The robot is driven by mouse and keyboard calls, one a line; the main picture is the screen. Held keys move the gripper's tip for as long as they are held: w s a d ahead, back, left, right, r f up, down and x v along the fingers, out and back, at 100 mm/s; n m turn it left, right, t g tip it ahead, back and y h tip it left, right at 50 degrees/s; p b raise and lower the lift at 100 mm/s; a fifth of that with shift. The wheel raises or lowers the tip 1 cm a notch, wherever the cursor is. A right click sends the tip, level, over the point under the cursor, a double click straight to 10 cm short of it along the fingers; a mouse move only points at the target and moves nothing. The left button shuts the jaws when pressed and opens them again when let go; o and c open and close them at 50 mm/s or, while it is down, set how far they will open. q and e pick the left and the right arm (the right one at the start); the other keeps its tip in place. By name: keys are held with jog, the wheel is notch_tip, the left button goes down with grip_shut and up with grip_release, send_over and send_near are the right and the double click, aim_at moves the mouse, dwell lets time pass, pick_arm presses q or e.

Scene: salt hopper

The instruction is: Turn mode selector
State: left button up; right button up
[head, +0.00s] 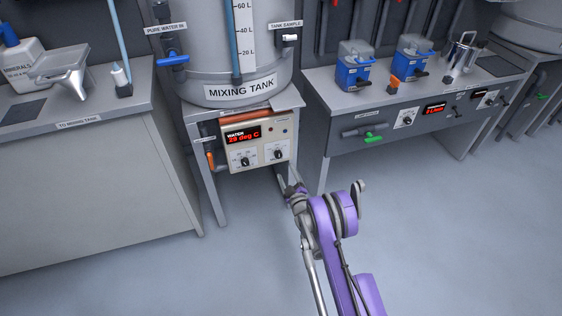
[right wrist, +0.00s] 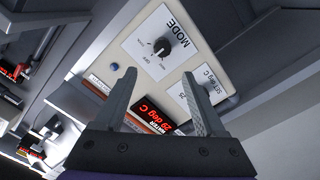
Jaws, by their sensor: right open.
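The mode selector is a black knob (right wrist: 161,47) on a white plate marked MODE, seen turned round in the right wrist view. In the head view it is the right-hand knob (head: 278,154) on the beige control box (head: 235,127) under the mixing tank. My right gripper (head: 289,184) is just below and in front of that box. In the right wrist view the gripper (right wrist: 159,74) is open and empty, its fingers apart and the knob beyond their tips. Nothing is between the fingers. My left gripper is not in view.
The box has a red display (head: 243,134), a left knob (head: 245,161) and a blue button (right wrist: 113,67). An orange-handled valve (head: 211,161) hangs at its left. The mixing tank (head: 232,90) stands above. A bench (head: 350,150) stands right; the floor in front is clear.

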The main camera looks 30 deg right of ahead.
aim_at(279, 157)
jog(key=x, duration=0.3)
jog(key=b+x, duration=0.1)
jog(key=x, duration=0.3)
jog(key=f+x, duration=0.1)
jog(key=x, duration=0.2)
jog(key=shift+w+d, duration=0.15)
jog(key=shift+w, duration=0.15)
jog(key=shift+r, duration=0.1)
grip_shut()
